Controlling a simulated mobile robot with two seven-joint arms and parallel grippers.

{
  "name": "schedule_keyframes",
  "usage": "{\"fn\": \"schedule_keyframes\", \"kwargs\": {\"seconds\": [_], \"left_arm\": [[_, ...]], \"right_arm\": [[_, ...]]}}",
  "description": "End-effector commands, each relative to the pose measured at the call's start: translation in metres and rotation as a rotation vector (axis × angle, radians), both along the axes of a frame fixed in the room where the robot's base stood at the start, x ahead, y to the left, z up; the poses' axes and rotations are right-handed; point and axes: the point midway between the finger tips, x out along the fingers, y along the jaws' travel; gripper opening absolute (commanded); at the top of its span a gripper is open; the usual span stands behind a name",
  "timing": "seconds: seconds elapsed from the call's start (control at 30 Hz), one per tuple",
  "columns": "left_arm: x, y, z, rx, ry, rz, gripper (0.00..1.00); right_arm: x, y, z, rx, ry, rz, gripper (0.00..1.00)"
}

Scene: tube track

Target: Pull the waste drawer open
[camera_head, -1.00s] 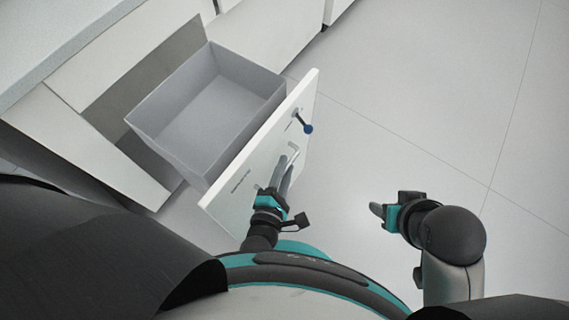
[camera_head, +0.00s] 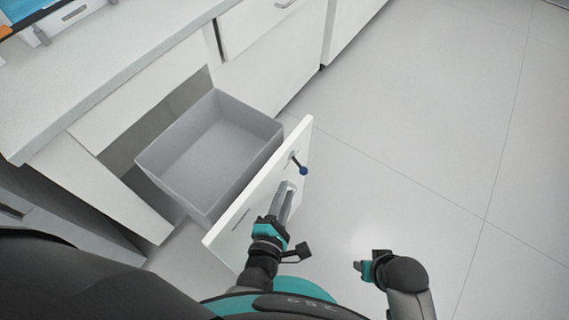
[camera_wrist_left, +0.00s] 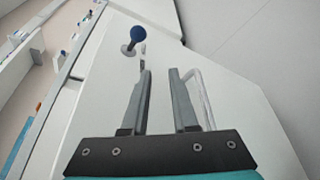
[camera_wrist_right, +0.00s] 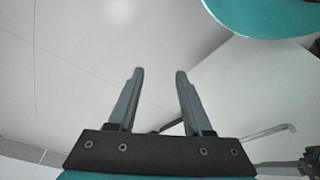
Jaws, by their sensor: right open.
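The waste drawer (camera_head: 262,196) stands pulled out from the white cabinet, with a grey bin (camera_head: 210,150) behind its front panel. The bin looks empty. A metal bar handle (camera_head: 288,198) is on the panel's outer face. My left gripper (camera_head: 279,208) is at this handle. In the left wrist view its fingers (camera_wrist_left: 160,88) are apart, with bare panel visible between them. The handle (camera_wrist_left: 203,98) shows beside the right-hand finger there, not clearly between the fingers. My right gripper (camera_head: 360,267) is open and empty, away from the drawer over the floor.
The counter (camera_head: 120,75) runs along the left with closed drawers (camera_head: 262,22) farther on. The floor (camera_head: 430,130) to the right is clear.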

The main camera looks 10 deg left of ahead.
Motion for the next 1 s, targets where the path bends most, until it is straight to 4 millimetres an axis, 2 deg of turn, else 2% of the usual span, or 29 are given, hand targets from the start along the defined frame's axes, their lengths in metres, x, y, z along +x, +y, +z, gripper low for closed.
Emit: {"fn": "schedule_keyframes", "kwargs": {"seconds": [0.1, 0.5, 1.0], "left_arm": [[-0.001, 0.0, 0.014, -0.001, 0.001, 0.001, 0.27], [-0.002, 0.0, 0.045, -0.001, 0.006, 0.0, 0.27], [-0.001, 0.0, 0.084, -0.002, 0.005, 0.0, 0.27]], "right_arm": [[-0.008, -0.001, -0.011, -0.003, 0.022, 0.001, 0.5], [-0.028, -0.012, -0.05, -0.019, 0.05, 0.004, 0.5], [-0.055, -0.035, -0.086, -0.043, 0.054, 0.008, 0.5]]}}
